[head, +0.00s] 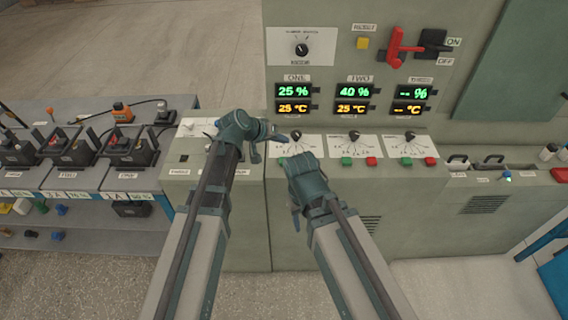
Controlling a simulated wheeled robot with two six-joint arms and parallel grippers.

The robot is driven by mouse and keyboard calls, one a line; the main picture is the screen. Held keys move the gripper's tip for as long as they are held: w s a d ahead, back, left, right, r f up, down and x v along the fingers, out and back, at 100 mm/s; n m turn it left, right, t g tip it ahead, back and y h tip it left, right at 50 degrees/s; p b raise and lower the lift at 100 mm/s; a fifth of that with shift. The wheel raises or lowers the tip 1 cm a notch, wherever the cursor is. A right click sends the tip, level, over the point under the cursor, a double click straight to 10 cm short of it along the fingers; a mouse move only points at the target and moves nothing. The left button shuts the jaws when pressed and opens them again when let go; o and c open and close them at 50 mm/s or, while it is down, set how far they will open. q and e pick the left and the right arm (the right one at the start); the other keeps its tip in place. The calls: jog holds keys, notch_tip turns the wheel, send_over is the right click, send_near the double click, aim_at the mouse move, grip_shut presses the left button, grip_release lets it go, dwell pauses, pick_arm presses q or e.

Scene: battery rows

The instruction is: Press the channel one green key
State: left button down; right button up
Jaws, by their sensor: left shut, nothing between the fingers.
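The green key of channel one (283,162) shows small on the grey console's sloped desk, under the display column marked ONE. My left gripper (282,137) is shut and empty; its fingers point right, above and behind the key in the picture, near the channel one dial (296,137). I cannot tell its height over the desk. My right gripper (298,165) is just right of the key and hides the area where channel one's red key would be. Its fingers are hard to make out.
Channel two has a green key (346,161) and a red key (371,161); channel three has a green key (406,162) and a red key (430,161). A red lever switch (397,45) is on the upright panel. A battery bench (85,185) stands left.

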aim_at(282, 162)
pick_arm(q)
notch_tip(282, 162, down, 6)
jog(key=b, duration=0.5)
jog(key=shift+f, duration=0.25)
pick_arm(e)
notch_tip(282, 162, down, 6)
jog(key=shift+f, duration=0.2)
pick_arm(q)
jog(key=shift+b, duration=0.35)
pick_arm(e)
jog(key=shift+f, duration=0.1)
dwell(0.6)
pick_arm(q)
jog(key=shift+f+b, duration=0.3)
jog(key=shift+f, duration=0.1)
pick_arm(e)
jog(key=shift+f, duration=0.3)
pick_arm(q)
jog(key=shift+f+b, duration=0.4)
pick_arm(e)
jog(key=shift+f, duration=0.4)
pick_arm(q)
jog(key=shift+r, duration=0.1)
pick_arm(e)
jog(key=shift+r, duration=0.1)
pick_arm(q)
jog(key=shift+r+p, duration=0.75)
jog(key=shift+p, duration=0.05)
pick_arm(e)
jog(key=shift+r, duration=0.7)
